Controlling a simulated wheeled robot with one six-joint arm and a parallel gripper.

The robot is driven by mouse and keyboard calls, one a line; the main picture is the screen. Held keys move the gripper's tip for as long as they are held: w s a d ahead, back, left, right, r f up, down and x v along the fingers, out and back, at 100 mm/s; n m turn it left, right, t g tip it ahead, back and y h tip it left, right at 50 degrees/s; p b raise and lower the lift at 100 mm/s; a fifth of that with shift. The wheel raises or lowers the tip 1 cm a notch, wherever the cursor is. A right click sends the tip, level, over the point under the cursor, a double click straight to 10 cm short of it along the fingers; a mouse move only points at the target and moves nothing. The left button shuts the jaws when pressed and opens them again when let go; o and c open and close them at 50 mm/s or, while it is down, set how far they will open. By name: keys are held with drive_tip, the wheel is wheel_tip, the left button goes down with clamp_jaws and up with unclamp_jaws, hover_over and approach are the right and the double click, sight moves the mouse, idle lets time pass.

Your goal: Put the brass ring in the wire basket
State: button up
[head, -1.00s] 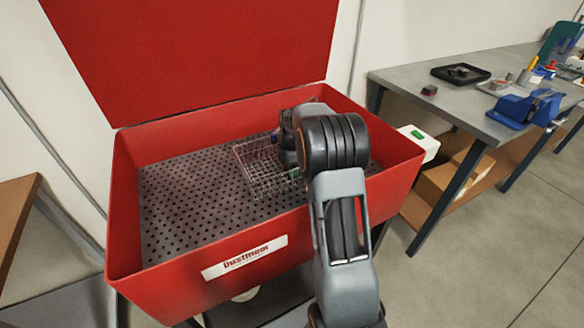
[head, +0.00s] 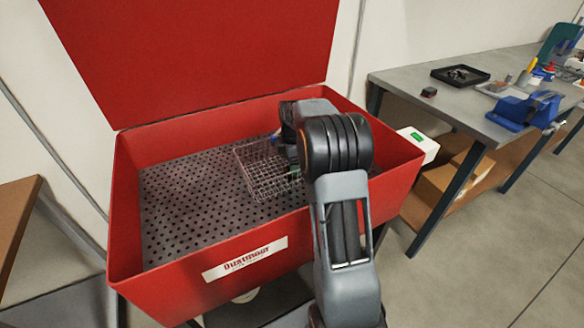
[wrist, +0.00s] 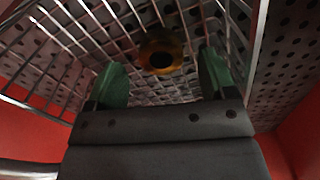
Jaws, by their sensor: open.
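The wire basket (head: 262,172) stands on the perforated floor inside the red cabinet, partly hidden by my arm in the head view. Its wire walls (wrist: 60,50) also show around my gripper in the wrist view. The brass ring (wrist: 146,58) is a small, round, dark gold thing seen ahead of my fingers, against the wire mesh. It appears to lie inside the basket, and it is hidden in the head view. My gripper (wrist: 162,78) is open, with one green fingertip on each side of the ring's direction. I see no finger touching the ring.
The red cabinet (head: 200,259) has raised walls around the basket and an open lid (head: 200,50) behind. The perforated floor (head: 190,205) is clear left of the basket. A workbench (head: 450,95) with a black tray (head: 460,74) and a blue vise (head: 525,110) stands at right.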

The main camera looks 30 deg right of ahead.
wheel_tip(320, 180, up, 9)
drive_tip(key=p, duration=0.1)
idle(0.7)
